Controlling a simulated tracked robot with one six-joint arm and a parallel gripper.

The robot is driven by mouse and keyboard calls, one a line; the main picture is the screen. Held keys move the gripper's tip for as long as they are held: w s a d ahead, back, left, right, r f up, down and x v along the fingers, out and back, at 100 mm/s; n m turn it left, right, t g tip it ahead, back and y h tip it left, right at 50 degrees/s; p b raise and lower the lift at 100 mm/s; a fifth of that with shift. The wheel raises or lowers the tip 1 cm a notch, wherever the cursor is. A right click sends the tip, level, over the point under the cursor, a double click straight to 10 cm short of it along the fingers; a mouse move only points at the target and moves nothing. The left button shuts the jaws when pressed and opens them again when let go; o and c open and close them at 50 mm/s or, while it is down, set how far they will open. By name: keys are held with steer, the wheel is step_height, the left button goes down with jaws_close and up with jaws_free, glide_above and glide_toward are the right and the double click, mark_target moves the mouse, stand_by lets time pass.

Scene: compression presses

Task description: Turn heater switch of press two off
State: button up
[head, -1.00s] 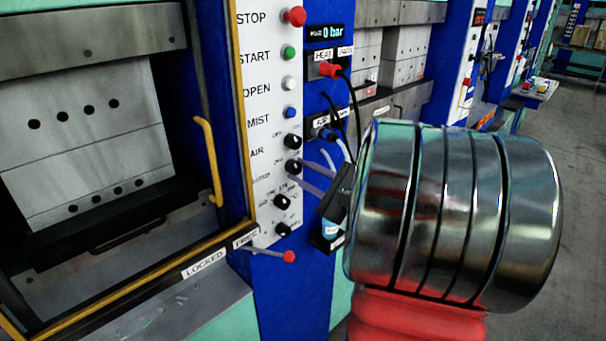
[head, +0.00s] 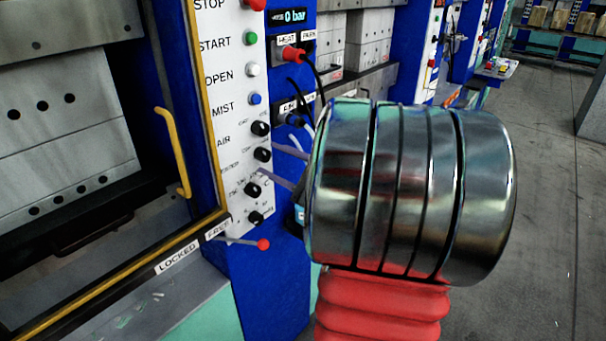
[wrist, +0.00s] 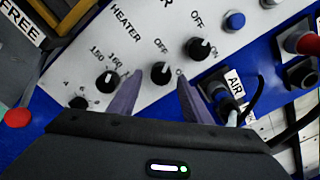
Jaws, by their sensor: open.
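The heater switch, a black knob (wrist: 160,72), sits on the white press panel (wrist: 130,45) near the HEATER label. An OFF label stands above it in the wrist view, and a letter of another label shows at its right, partly hidden by a finger. Its white mark appears on its right side. In the head view the heater switch (head: 263,154) is below the air knob. My gripper (wrist: 160,80) is open, its two purple fingers on either side of the heater switch; contact cannot be told. In the head view my gripper (head: 268,163) is mostly behind my wrist.
The air knob (wrist: 200,48) and the temperature knob (wrist: 107,82) flank the heater switch closely. A red-tipped lever (head: 262,244) juts out below the panel. Plugs and cables (head: 300,95) hang beside the panel. Free floor (head: 540,170) lies at the right.

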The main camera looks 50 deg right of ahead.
steer(key=s, duration=1.3)
steer(key=shift+d, duration=0.15)
steer(key=shift+w, duration=0.1)
